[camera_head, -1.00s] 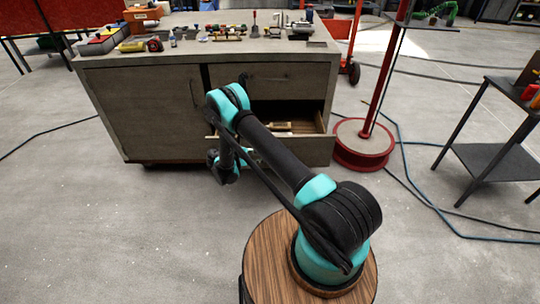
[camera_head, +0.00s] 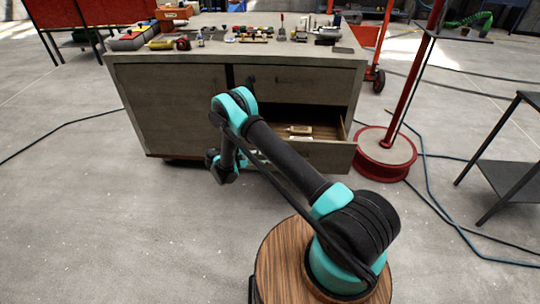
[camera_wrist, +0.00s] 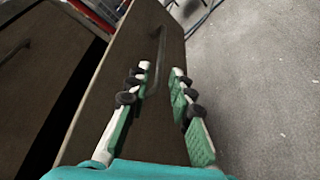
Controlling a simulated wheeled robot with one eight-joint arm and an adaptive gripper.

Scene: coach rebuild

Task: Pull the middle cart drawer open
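The cart (camera_head: 175,95) stands ahead, and its drawer (camera_head: 325,154) below the shut upper drawer is pulled out, showing its inside. The drawer front (camera_wrist: 112,85) also fills the middle of the wrist view, with a dark bar handle (camera_wrist: 162,40). My gripper (camera_wrist: 159,70) is at that front with its two fingers apart, one on each side of the handle. The fingers do not look closed on the handle; contact is unclear. In the head view my arm largely hides the gripper and the handle.
A light item (camera_head: 299,130) lies in the drawer. Tools crowd the cart top (camera_head: 215,50). A red post with a round base (camera_head: 385,153) stands right of the drawer, and a dark side table (camera_head: 510,178) farther right. Cables cross the floor. The floor before the cart is clear.

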